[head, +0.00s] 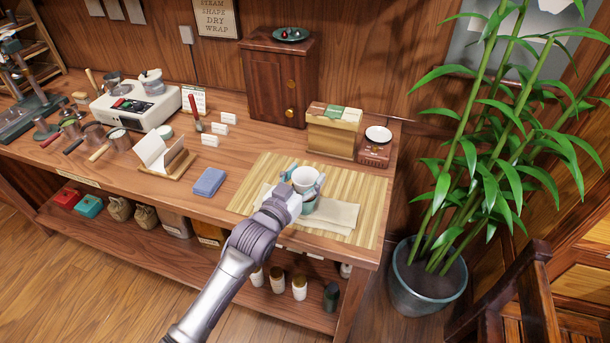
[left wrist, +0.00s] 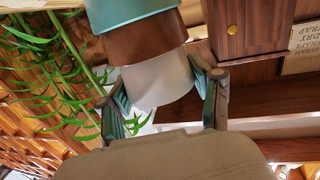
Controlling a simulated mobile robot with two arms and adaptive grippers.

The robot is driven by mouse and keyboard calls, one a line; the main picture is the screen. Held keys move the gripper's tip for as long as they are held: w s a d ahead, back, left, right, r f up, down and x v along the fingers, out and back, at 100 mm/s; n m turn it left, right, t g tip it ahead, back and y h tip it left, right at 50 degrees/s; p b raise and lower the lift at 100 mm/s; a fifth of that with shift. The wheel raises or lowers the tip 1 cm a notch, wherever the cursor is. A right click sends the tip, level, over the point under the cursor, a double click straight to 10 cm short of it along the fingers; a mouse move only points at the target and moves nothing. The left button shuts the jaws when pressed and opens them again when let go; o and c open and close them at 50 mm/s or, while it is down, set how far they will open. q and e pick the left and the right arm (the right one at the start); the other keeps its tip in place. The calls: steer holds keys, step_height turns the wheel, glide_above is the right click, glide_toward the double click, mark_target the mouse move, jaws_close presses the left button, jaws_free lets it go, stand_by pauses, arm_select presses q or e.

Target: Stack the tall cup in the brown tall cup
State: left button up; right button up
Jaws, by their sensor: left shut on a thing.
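My left gripper (head: 304,182) is shut on a white tall cup (head: 305,175), with a finger on each side of it. The white cup is upright over the bamboo mat. In the left wrist view, which is upside down, the white cup (left wrist: 160,85) sits between the fingers of the left gripper (left wrist: 165,105). It meets a brown cup-like band (left wrist: 150,42), with a teal piece (left wrist: 130,12) beyond that. In the head view a teal piece (head: 308,207) shows just under the white cup. How deep the white cup sits in the brown one is hidden. My right gripper is out of view.
The bamboo mat (head: 255,190) carries a beige cloth (head: 335,215) under the cups. A box (head: 333,132) and a small scale (head: 375,150) stand behind. A blue block (head: 208,182) lies left of the mat. A potted bamboo (head: 430,280) stands right of the table.

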arm_select(q)
steer(key=o, duration=1.2)
steer(key=shift+f, duration=0.15)
steer(key=shift+b+v, duration=0.75)
steer(key=shift+v, duration=5.3)
steer(key=a+f+n+g+y, duration=0.1)
steer(key=a+f+g+y, duration=0.25)
steer(key=f, duration=1.35)
steer(key=s+a+f+g+y, duration=0.1)
steer(key=s+a+f, duration=0.25)
steer(key=f, duration=0.35)
steer(key=s+a+f+n+g+y, duration=0.1)
steer(key=s+a+f, duration=0.1)
steer(key=s+f, duration=0.35)
steer(key=s+a+f+g+y, duration=0.1)
steer(key=s+a+f+g, duration=0.1)
steer(key=f, duration=0.7)
steer(key=s+a+f+g, duration=0.2)
steer(key=s+f, duration=0.3)
steer(key=s, duration=0.5)
steer(key=s+a+f+g+y, duration=0.1)
steer(key=s+a+f+g, duration=0.1)
steer(key=s+f, duration=0.4)
steer(key=s+a+f+n+g, duration=0.1)
steer(key=s+f, duration=0.5)
steer(key=s, duration=1)
steer(key=shift+a+f+g+y, duration=0.1)
steer(key=shift+a+g+y, duration=0.25)
steer(key=shift+a+g, duration=0.6)
